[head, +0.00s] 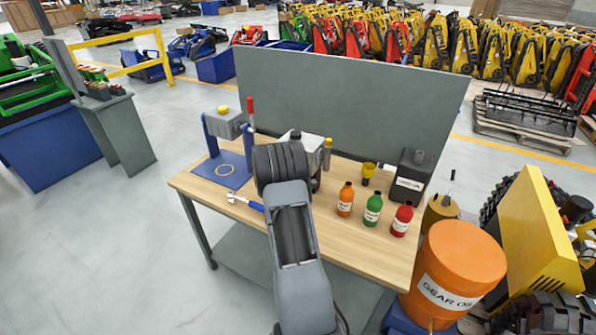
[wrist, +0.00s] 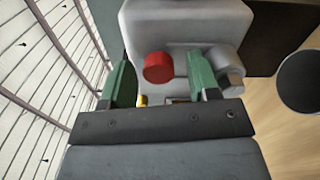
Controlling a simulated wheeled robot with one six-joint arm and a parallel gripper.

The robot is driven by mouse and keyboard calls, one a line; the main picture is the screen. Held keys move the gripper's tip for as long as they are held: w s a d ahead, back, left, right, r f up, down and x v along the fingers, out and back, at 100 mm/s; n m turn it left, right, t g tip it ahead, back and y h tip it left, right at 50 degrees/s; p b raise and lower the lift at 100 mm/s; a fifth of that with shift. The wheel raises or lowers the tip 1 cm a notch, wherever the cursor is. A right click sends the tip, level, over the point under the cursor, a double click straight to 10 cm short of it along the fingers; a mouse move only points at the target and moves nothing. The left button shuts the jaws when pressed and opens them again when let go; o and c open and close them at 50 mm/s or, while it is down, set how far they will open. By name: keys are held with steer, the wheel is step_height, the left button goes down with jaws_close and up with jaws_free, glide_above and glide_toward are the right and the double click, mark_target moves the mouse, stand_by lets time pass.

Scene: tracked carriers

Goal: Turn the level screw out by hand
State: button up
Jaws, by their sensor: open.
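In the wrist view a grey cast housing (wrist: 190,22) fills the top middle. A round red knob or screw head (wrist: 158,67) stands out from it. A grey hex-headed plug (wrist: 230,68) is to its right, and a small yellow part (wrist: 142,100) shows lower down, mostly covered. I cannot tell for certain which is the level screw; the red one lies between my fingers. My gripper (wrist: 159,60) is open, its green fingers on either side of the red head with gaps visible. In the head view the housing (head: 312,148) is partly hidden behind my arm, as is my gripper.
The wooden bench (head: 370,245) holds a blue-handled wrench (head: 245,202), orange (head: 345,200), green (head: 372,210) and red (head: 402,220) bottles, a yellow funnel (head: 368,170) and a dark can (head: 412,175). A grey panel (head: 345,95) stands behind.

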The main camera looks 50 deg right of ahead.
steer(key=m+b, duration=0.2)
steer(key=f+m+b, duration=0.1)
steer(key=m+b, duration=0.1)
steer(key=b, duration=0.1)
steer(key=shift+m, duration=0.4)
steer(key=shift+m+b, duration=0.95)
steer(key=shift+m, duration=0.15)
steer(key=m+b, duration=0.2)
steer(key=m, duration=0.1)
steer(key=shift+r, duration=0.35)
steer(key=m+b, duration=0.2)
steer(key=f+m+b, duration=0.1)
steer(key=m+b, duration=0.1)
steer(key=shift+b, duration=0.3)
steer(key=m+b, duration=0.1)
steer(key=m, duration=0.1)
steer(key=m+b, duration=0.1)
steer(key=b, duration=0.1)
steer(key=shift+r+m, duration=0.2)
steer(key=shift+m, duration=0.2)
steer(key=shift+r+m+b, duration=0.4)
steer(key=shift+r+m, duration=0.1)
steer(key=shift+m, duration=0.6)
steer(key=shift+c, duration=0.2)
